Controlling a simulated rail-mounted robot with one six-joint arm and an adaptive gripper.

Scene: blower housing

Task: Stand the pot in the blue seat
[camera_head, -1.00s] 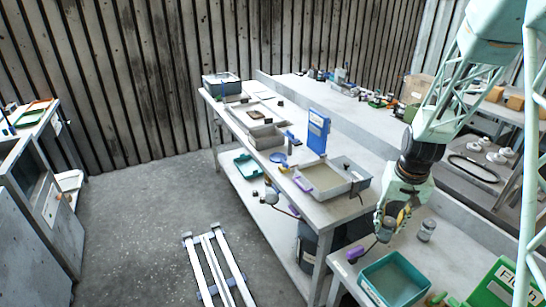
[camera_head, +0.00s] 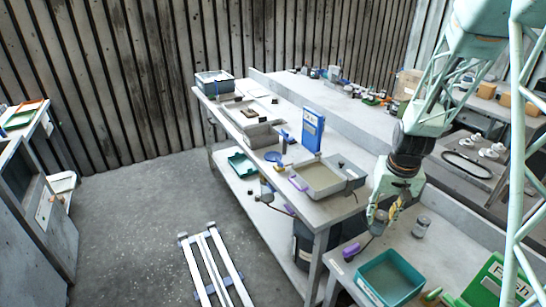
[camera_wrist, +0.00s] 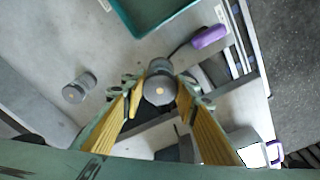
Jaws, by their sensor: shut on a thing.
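My gripper (camera_head: 382,217) is over the near bench, between its purple-handled item and a loose grey jar. In the wrist view my gripper (camera_wrist: 160,92) has its yellow-padded fingers shut on a grey round pot (camera_wrist: 160,88), seen from its end. The pot (camera_head: 376,229) shows small and dark below the fingers in the head view. A small round blue piece (camera_head: 273,156) lies on the long bench, left of the upright blue panel; it may be the blue seat, but I cannot tell for sure.
A similar grey jar (camera_head: 421,227) stands right of my gripper. A teal bin (camera_head: 362,284) and a purple handle (camera_head: 350,252) are in front. A grey tray (camera_head: 318,198) and an upright blue panel (camera_head: 313,130) stand on the long bench. Green boxes are at the lower right.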

